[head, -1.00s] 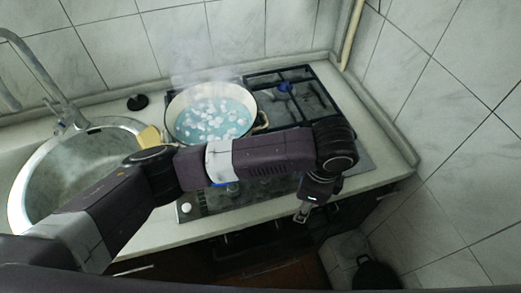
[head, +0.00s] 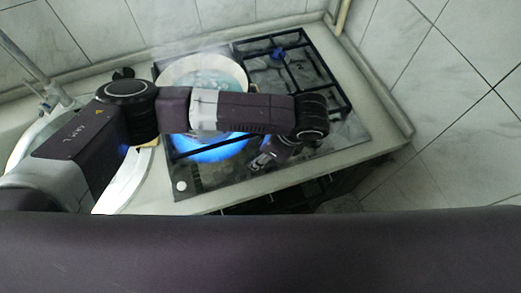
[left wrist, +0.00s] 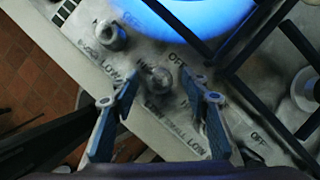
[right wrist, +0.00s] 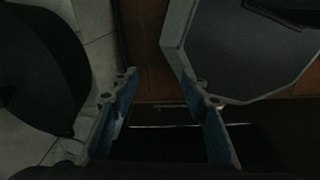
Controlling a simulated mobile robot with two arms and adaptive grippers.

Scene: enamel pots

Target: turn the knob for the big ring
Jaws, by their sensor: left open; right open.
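The hob (head: 340,130) has a control strip along its front edge. In the left wrist view a knob (left wrist: 157,80) sits between the spread fingertips of my left gripper (left wrist: 160,82); contact cannot be told. Another knob (left wrist: 110,35) stands up and to the left of it. Printed words such as LOW, OFF and SMALL lie around them. A wide blue flame (head: 215,150) burns at the front left ring. In the head view my left gripper (head: 263,160) is over the front of the hob. My right gripper (right wrist: 157,78) is open and empty, low over the floor.
A pot (head: 170,74) with steaming bluish contents stands at the back left, partly behind my left arm. Black grates cover the hob. A sink (head: 128,185) is on the left. A dark rounded object (right wrist: 35,70) and a grey box (right wrist: 240,60) flank my right gripper.

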